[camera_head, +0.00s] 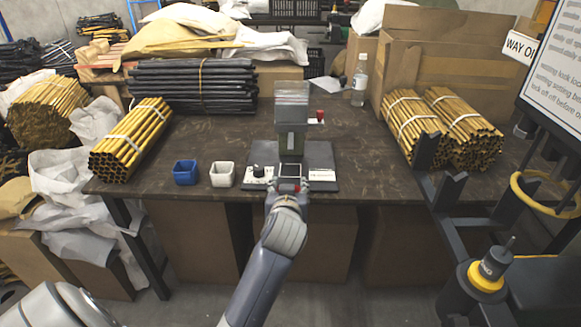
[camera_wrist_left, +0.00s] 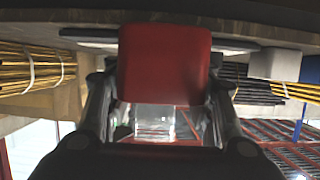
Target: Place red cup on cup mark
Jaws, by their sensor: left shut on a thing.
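The red cup (camera_wrist_left: 165,62) fills the middle of the left wrist view, between the two fingers of my left gripper (camera_wrist_left: 160,105). In that upside-down view the dark table edge and press base are at the top, close to the cup. In the head view my left gripper (camera_head: 289,186) is at the front edge of the rivet press base (camera_head: 318,158), and only a little red of the cup shows there. My right gripper is not in view.
A blue cup (camera_head: 185,172) and a white cup (camera_head: 222,174) stand left of the press on the table (camera_head: 390,185). The press column (camera_head: 292,115) rises behind the gripper. Bundles of yellow tubes (camera_head: 131,138) lie on both sides. A black knob (camera_head: 258,171) is close left.

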